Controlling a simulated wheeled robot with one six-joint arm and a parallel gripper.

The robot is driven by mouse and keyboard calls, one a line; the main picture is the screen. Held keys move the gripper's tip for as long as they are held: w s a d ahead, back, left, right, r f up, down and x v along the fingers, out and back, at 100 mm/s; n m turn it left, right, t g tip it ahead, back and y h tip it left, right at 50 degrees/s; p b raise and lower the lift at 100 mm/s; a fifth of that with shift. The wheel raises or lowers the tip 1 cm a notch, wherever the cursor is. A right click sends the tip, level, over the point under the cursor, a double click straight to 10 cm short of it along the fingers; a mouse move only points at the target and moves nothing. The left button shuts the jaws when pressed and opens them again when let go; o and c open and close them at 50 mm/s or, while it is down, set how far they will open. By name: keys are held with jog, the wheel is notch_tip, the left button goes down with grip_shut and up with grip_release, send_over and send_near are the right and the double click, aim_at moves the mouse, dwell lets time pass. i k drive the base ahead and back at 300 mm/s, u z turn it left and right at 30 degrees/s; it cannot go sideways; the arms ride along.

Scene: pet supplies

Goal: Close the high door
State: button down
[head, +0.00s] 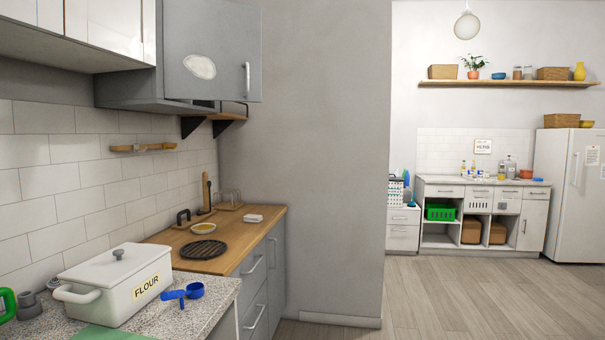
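A grey wall-cabinet door (225,75) hangs high on the left in the head view. It stands open, swung out from the upper cabinet (125,90), with its face turned toward me. A vertical metal handle (247,78) is near its right edge, and a pale oval patch (200,66) is on its face. A little of the cabinet's underside shows below the door. Most of the cabinet's inside is hidden behind the door. My gripper is not in view.
Below is a counter with a wooden top (222,258), holding a black round trivet (203,250) and a small bowl (204,229). A white flour box (120,283) and blue scoops (185,293) are nearer. A grey wall (320,160) stands right of the cabinet. Open floor (450,300) lies right.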

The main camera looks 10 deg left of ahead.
aim_at(212, 48)
jog(key=u, duration=0.35)
jog(key=i, duration=1.95)
jog(key=u, duration=0.5)
